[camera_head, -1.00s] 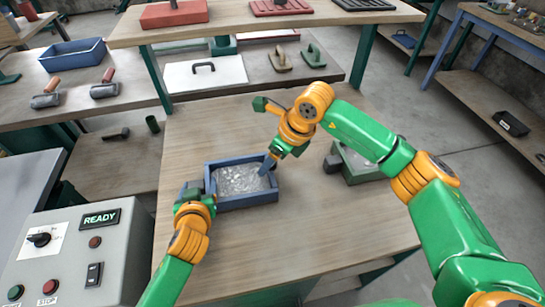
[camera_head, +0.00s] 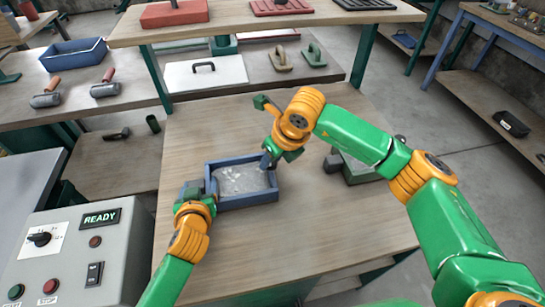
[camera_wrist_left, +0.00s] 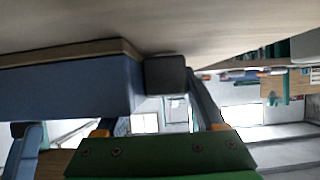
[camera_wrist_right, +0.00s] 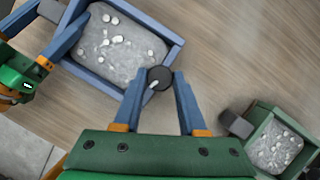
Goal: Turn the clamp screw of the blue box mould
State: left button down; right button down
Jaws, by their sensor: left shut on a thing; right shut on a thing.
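The blue box mould (camera_head: 249,204) sits on the wooden table, holding a grey mix with pale lumps; it also shows in the right wrist view (camera_wrist_right: 112,76). The clamp screw (camera_wrist_right: 159,78), a dark round knob with a pale mark, is at one mould corner. My right gripper (camera_head: 268,160) is shut on this knob, one finger on each side. My left gripper (camera_head: 207,190) is at the mould's left end, shut on a dark block (camera_wrist_left: 165,75) beside the blue wall.
A green box mould (camera_wrist_right: 262,130) with a dark block stands to the right, close to my right arm. A grey control box (camera_head: 75,255) reading READY is at the lower left. A raised shelf (camera_head: 235,25) crosses the back. The table's front is clear.

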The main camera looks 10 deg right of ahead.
jog(key=m, duration=0.2)
jog(key=m+h, duration=0.1)
jog(key=m, duration=0.1)
jog(key=shift+a+m+t+h, duration=0.15)
jog(key=shift+m+t+h, duration=0.15)
jog(key=m+h, duration=0.2)
jog(key=m, duration=0.3)
jog(key=shift+a, duration=0.1)
jog(key=m+h, duration=0.1)
jog(key=m, duration=0.2)
jog(key=m+g+h, duration=0.1)
jog(key=m, duration=0.1)
jog(key=shift+w+a+m+g, duration=0.15)
jog(key=shift+m+g, duration=0.15)
jog(key=shift+m, duration=0.1)
jog(key=m+g, duration=0.1)
jog(key=m, duration=0.3)
jog(key=shift+h, duration=0.4)
jog(key=shift+w+m+g, duration=0.1)
jog(key=shift+m+g, duration=0.2)
jog(key=shift+c, duration=2.3)
grip_release()
jog(key=shift+a+r, duration=0.1)
jog(key=shift+r, duration=0.05)
